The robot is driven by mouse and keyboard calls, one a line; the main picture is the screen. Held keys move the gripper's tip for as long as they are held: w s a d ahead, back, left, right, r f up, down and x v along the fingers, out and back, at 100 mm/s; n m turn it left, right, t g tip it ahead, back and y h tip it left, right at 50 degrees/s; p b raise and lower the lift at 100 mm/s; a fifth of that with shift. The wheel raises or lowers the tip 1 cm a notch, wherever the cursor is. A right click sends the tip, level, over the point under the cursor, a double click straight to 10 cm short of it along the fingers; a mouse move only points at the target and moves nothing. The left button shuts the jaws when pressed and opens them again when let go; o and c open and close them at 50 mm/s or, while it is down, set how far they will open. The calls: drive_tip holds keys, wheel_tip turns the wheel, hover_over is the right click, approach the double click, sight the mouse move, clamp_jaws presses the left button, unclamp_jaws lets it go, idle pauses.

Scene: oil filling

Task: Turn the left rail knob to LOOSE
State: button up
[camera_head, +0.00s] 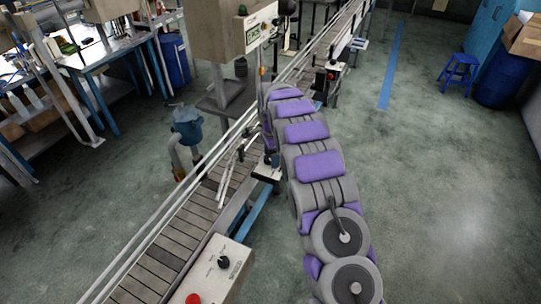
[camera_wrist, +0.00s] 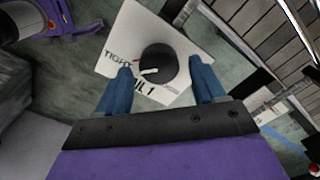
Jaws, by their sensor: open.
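In the wrist view a round black knob (camera_wrist: 161,62) sits on a white label plate (camera_wrist: 135,25). The plate reads TIGHT at the knob's left, and partly hidden lettering below ends in a 1. No LOOSE marking is readable. A white pointer mark shows on the knob's left side, towards TIGHT. My gripper (camera_wrist: 164,80) is open, its two blue fingers at the left and right of the knob, which lies between them in the picture. I cannot tell whether they touch it. In the head view my arm hides the knob, and the fingers are not clear.
The conveyor (camera_head: 178,235) with metal guide rails runs diagonally beside my arm. A control box (camera_head: 240,266) with a black SPEED knob (camera_head: 224,262) and a red button (camera_head: 193,298) stands at its near end.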

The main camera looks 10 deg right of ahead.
drive_tip(key=shift+a, duration=0.85)
drive_tip(key=c, duration=0.5)
drive_tip(key=shift+c, duration=0.5)
drive_tip(key=shift+d+r, duration=0.1)
drive_tip(key=shift+d, duration=0.25)
drive_tip(key=c, duration=0.4)
drive_tip(key=shift+c, duration=0.2)
drive_tip(key=n+p, duration=0.1)
drive_tip(key=n, duration=0.1)
drive_tip(key=n+p, duration=0.1)
drive_tip(key=n, duration=0.1)
drive_tip(key=shift+d+r, duration=0.15)
drive_tip(key=n+p, duration=0.1)
drive_tip(key=n, duration=0.3)
drive_tip(key=shift+n+p, duration=0.3)
drive_tip(key=n+p, duration=0.1)
drive_tip(key=n, duration=0.3)
drive_tip(key=shift+n+p, duration=0.4)
drive_tip(key=shift+n, duration=2.1)
